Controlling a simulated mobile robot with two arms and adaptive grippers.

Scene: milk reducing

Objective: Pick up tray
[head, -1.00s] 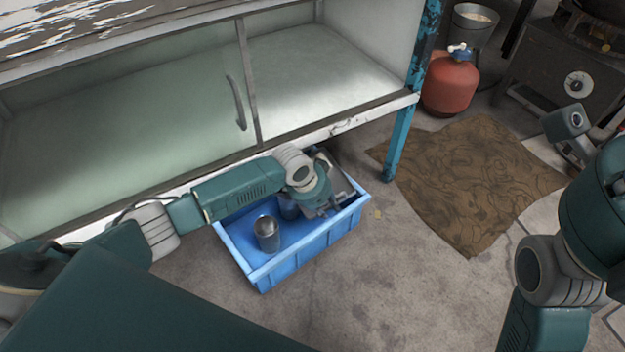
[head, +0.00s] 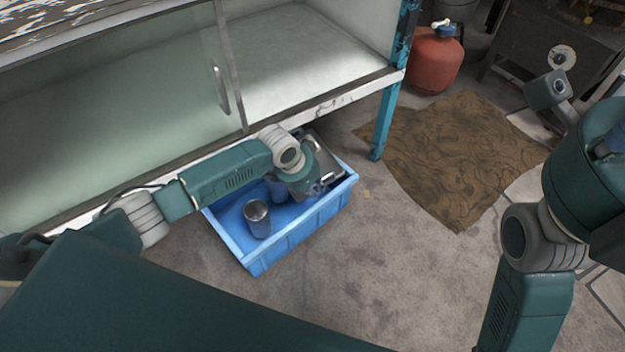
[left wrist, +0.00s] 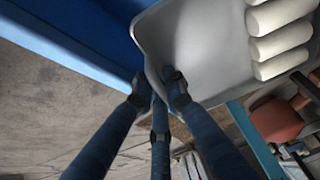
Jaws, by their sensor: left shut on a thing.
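A grey metal tray (head: 327,160) shows at the right end of the blue crate (head: 300,238), partly hidden by my left wrist. My left gripper (head: 318,188) reaches down over the crate. In the left wrist view, the tray (left wrist: 205,50) is pale grey with a raised rim and holds several white rolls (left wrist: 275,45). There my left gripper (left wrist: 160,88) is shut on the tray's rim near a corner, with fingers on both sides of it. The crate's blue wall (left wrist: 85,45) is close beside. My right arm shows at the right; its gripper does not show.
A metal cup (head: 257,219) stands in the crate, with another (head: 277,188) partly hidden behind it. A glass-front cabinet (head: 110,100) overhangs the crate's back; its blue leg (head: 385,120) stands to the right. Floor in front is clear.

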